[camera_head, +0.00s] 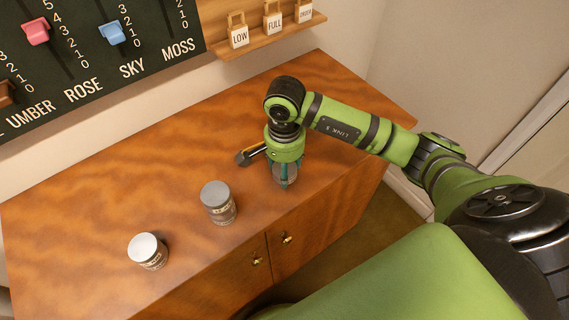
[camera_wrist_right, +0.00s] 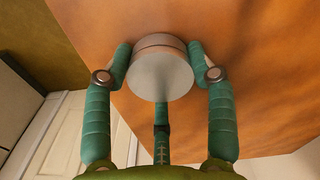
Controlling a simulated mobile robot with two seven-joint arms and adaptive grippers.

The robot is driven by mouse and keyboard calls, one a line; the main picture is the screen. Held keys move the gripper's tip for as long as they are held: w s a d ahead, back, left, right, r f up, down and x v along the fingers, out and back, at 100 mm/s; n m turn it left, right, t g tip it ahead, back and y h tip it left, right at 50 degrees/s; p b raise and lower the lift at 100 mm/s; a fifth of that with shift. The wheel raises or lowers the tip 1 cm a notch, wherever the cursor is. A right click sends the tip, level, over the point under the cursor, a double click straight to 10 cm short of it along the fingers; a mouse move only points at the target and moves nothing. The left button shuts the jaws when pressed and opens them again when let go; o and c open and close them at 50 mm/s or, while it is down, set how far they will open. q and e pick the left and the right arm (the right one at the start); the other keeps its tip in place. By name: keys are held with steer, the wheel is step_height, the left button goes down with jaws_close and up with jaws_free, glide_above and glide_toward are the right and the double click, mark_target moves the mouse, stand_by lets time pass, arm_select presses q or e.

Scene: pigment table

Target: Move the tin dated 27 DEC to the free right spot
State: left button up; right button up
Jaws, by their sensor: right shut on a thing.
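My right gripper (camera_head: 285,174) points down over the right part of the wooden cabinet top (camera_head: 330,85). It is shut on a tin with a pale grey lid; in the right wrist view this tin (camera_wrist_right: 160,76) sits between the fingers of the gripper (camera_wrist_right: 160,55). Its label is hidden, and I cannot tell whether it touches the top. A second grey-lidded tin (camera_head: 217,203) stands upright to the left of the gripper. A third tin (camera_head: 148,251) with a paler lid stands further left. Their label dates are too small to read. My left gripper is out of view.
A dark board (camera_head: 90,50) with sliders and colour names hangs behind. A shelf (camera_head: 268,38) holds small tags reading LOW and FULL and another unclear one. The cabinet top is bare at far left and behind the tins; its front edge lies close to them.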

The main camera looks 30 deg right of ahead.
steer(key=shift+f, duration=0.15)
steer(key=o, duration=1.2)
steer(key=shift+r, duration=0.35)
steer(key=shift+r+b, duration=0.9)
steer(key=shift+r, duration=4.95)
